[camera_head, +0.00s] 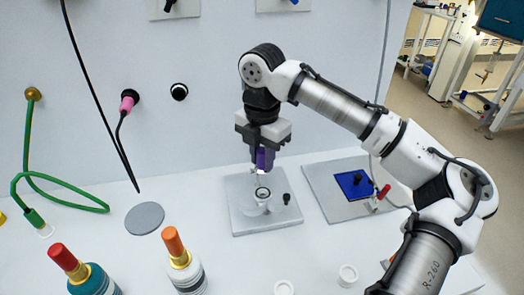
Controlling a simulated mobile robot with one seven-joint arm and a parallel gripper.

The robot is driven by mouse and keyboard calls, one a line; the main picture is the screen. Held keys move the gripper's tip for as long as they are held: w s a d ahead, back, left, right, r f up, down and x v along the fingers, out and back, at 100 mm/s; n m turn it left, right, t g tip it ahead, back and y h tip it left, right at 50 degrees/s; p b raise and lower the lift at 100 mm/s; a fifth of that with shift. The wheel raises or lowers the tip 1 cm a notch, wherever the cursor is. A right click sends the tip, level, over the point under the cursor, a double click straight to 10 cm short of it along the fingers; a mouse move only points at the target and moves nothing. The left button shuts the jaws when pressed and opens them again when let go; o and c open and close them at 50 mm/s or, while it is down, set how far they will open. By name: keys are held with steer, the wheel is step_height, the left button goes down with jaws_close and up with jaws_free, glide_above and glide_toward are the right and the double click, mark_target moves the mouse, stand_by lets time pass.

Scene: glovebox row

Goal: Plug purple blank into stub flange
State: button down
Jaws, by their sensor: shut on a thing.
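My gripper (264,150) points down in front of the back wall and is shut on the purple blank (265,160). Only part of the blank shows between the fingers. The stub flange (262,195), a pale round fitting with a dark-ringed opening, stands on a grey plate (245,221). The blank appears just above the flange in the picture, with a small light gap between them. I cannot tell how exactly they line up in depth.
A small black knob (286,198) is on the same plate. A second plate (319,190) with a blue square (354,184) lies to the right. An orange-capped bottle (185,265), red-capped bottle (88,274), grey disc (145,218) and white cups (347,275) stand around.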

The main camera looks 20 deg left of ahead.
mark_target(262, 151)
steer(key=shift+r+p, duration=0.1)
steer(key=shift+p, duration=0.3)
steer(key=shift+f+b, duration=1.4)
steer(key=shift+f, duration=1.55)
steer(key=shift+p, duration=0.85)
steer(key=shift+f+b, duration=0.7)
steer(key=shift+f, duration=0.55)
steer(key=c, duration=1.1)
jaws_free()
step_height(262, 151, up, 14)
steer(key=shift+f, duration=0.1)
